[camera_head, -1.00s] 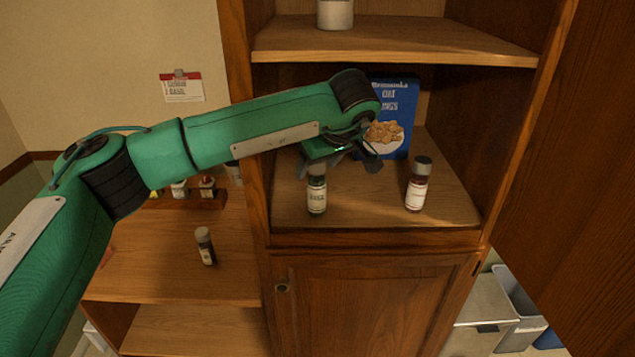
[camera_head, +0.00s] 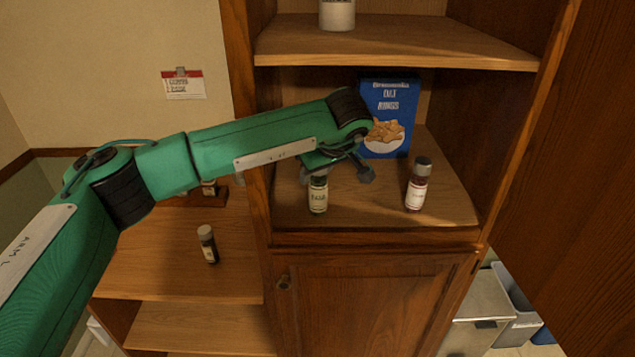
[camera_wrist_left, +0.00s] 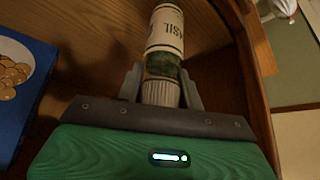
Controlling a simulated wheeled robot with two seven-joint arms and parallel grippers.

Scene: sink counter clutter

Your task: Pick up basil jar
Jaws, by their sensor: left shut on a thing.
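The basil jar (camera_head: 317,199) has a white label and green contents. It stands upright near the front left of the cabinet's middle shelf (camera_head: 365,219). My left gripper (camera_head: 335,172) comes down over the jar's top from above and behind and is shut on it. The left wrist view shows the jar (camera_wrist_left: 166,35), its label reading "BASIL", between the two fingers of the gripper (camera_wrist_left: 162,88). My right gripper is in neither view.
A blue cereal box (camera_head: 389,118) stands behind. The upper shelf (camera_head: 390,45) is above, the cabinet's wooden side at left. Another jar (camera_head: 207,244) stands on the lower counter.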

